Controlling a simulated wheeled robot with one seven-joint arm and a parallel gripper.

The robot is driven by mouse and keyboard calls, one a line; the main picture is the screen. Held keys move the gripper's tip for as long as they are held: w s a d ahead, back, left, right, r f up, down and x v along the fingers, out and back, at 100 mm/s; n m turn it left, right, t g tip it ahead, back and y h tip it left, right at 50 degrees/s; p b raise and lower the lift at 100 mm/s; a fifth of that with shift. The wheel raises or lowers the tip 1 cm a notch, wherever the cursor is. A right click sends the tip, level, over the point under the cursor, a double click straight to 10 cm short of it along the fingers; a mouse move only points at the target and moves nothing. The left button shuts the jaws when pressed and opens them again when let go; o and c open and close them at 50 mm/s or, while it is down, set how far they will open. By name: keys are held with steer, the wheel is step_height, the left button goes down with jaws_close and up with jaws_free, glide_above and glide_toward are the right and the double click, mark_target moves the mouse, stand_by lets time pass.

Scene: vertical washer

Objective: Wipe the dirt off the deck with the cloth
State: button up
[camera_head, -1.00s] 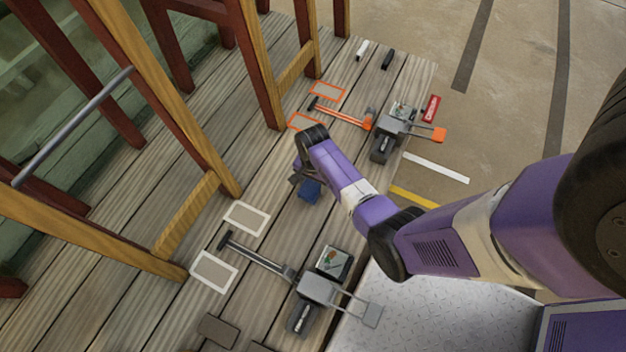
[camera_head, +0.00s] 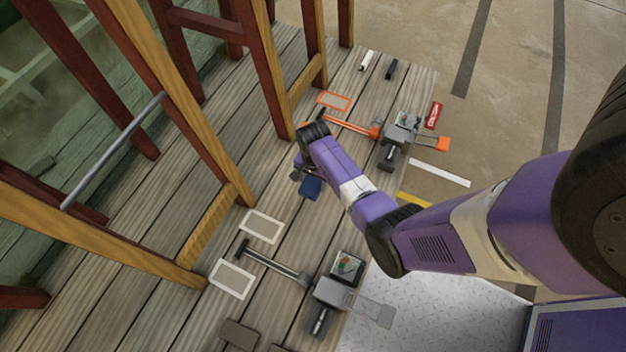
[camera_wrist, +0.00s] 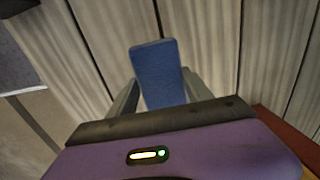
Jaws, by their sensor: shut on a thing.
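The cloth is a blue block-like piece (camera_head: 311,188) at the end of my arm, over the wooden deck (camera_head: 215,95). My gripper (camera_head: 302,172) is partly hidden behind my wrist in the head view. In the wrist view the cloth (camera_wrist: 158,72) stands out between the two fingers of my gripper (camera_wrist: 160,88), which is shut on it. Deck planks lie behind the cloth; I cannot tell whether it touches them. No dirt can be made out clearly. A dark brown flat patch (camera_head: 239,335) lies at the deck's near edge; I cannot tell what it is.
Wooden frames with posts (camera_head: 190,140) and a grey bar (camera_head: 112,150) stand at the left. A grey tool (camera_head: 333,293) and an orange-handled one (camera_head: 400,137) lie on the deck. White outlined rectangles (camera_head: 261,226) lie nearby. Concrete floor (camera_head: 520,80) is open at the right.

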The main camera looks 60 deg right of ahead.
steer(key=shift+r+p, duration=0.9)
steer(key=shift+r, duration=0.4)
steer(key=shift+f, duration=0.1)
